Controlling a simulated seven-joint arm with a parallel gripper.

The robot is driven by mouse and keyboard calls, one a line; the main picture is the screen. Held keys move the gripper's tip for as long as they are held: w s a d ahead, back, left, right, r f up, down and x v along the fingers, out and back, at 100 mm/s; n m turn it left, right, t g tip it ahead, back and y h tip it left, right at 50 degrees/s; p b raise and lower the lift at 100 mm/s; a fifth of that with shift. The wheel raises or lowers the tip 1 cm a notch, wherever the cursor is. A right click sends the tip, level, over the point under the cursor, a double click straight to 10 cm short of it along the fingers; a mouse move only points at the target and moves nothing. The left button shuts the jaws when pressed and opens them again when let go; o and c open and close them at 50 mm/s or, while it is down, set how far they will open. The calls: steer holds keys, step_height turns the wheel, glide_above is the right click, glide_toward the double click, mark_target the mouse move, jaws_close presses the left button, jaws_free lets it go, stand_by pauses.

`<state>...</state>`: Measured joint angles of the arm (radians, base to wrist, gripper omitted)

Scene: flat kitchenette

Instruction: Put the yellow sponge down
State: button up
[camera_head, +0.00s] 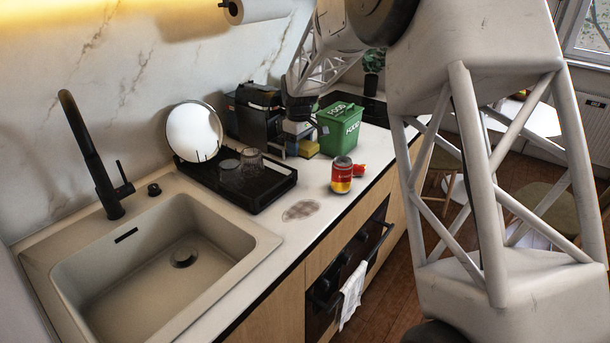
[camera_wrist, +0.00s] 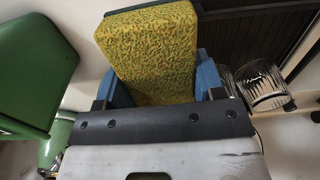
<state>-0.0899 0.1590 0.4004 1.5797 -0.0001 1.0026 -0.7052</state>
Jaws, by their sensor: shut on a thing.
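The yellow sponge (camera_wrist: 150,50) is held between the blue fingers of my gripper (camera_wrist: 155,82) in the wrist view. Its speckled yellow-green face and one plain yellow edge show; its lower end is hidden by the gripper body. In the head view a small part of the sponge (camera_head: 309,148) shows beside my gripper (camera_head: 298,130), just left of the green food bin. I cannot tell whether the sponge touches the counter.
The green food bin (camera_head: 340,127) stands close to the right of the sponge. A black drying rack (camera_head: 240,197) with glasses and a round plate (camera_head: 194,132) lies to the left. A red-yellow can (camera_head: 342,175) stands in front. Bare counter (camera_head: 325,212) lies nearer the sink (camera_head: 165,262).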

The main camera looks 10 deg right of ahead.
steer(key=shift+w+d, duration=0.35)
steer(key=shift+w, duration=0.25)
steer(key=shift+w+d, duration=0.3)
steer(key=shift+w, duration=0.25)
glide_above(303, 173)
steer(key=shift+s+f, duration=0.1)
steer(key=shift+f, duration=2.35)
steer(key=shift+f, duration=0.1)
steer(key=shift+f, duration=2.4)
steer(key=shift+f, duration=0.1)
steer(key=o, duration=0.9)
